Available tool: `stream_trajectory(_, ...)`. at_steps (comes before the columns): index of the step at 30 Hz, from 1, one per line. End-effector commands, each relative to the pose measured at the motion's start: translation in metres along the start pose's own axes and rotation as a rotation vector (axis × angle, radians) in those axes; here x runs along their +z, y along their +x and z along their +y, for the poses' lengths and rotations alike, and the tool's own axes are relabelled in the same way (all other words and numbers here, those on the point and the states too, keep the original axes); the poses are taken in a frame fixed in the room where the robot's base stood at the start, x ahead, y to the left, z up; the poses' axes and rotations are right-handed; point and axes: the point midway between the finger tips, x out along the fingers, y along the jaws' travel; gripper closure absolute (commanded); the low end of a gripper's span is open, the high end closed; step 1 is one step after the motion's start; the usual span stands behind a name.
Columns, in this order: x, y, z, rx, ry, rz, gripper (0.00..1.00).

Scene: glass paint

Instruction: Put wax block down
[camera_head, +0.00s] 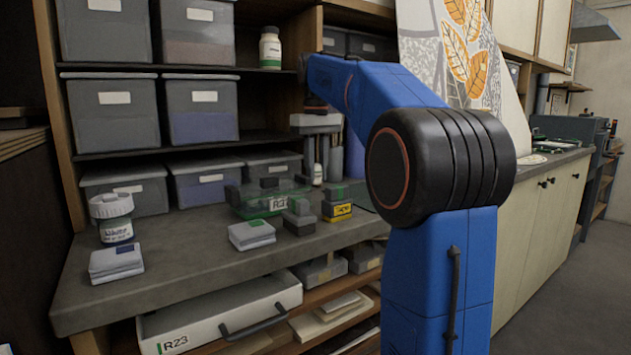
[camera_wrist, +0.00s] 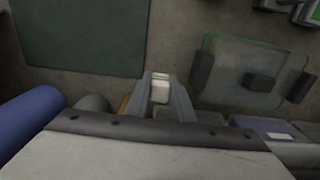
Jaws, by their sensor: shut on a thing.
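My gripper (camera_wrist: 160,82) is shut on a small pale block, the wax block (camera_wrist: 161,92), which shows between the two grey fingers in the wrist view. In the head view my blue arm reaches over the bench, and the grey gripper (camera_head: 316,123) hangs above its back part, in front of the shelving. I cannot make out the wax block clearly in the head view. The wrist view looks down on the worktop, and how high the block is above it is hard to tell.
A clear greenish glass panel (camera_wrist: 237,98) with dark blocks lies right of my gripper in the wrist view. A dark green mat (camera_wrist: 85,38) lies to the left.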

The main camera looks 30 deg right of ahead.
Motion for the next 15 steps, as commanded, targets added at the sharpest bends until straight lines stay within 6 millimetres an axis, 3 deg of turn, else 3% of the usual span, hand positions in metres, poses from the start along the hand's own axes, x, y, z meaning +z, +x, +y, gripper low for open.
stream_trajectory(6,-0.003,0.027,0.000,-0.001,0.000,-0.002,1.00)
stream_trajectory(15,-0.004,0.029,0.000,0.000,0.000,-0.001,1.00)
